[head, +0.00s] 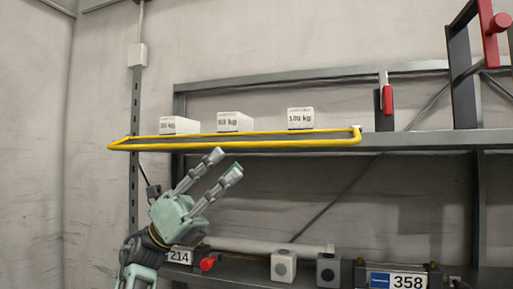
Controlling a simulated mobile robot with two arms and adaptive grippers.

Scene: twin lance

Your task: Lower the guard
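The guard is a yellow bar frame (250,144) along the front of the upper grey shelf. It lies about level, running from the far left to the shelf's middle. My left gripper (229,164) is below the bar's middle, pointing up and right. Its two fingers are apart with nothing between them. The fingertips look close under the yellow bar, but I cannot tell whether they touch it. My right gripper is not in the head view.
White weight boxes (236,122) stand on the upper shelf behind the bar. A red-handled part (387,99) and a red-knobbed stand (490,30) are to the right. The lower shelf holds a grey box (284,267), a dark box (328,270) and a 358 label (407,281).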

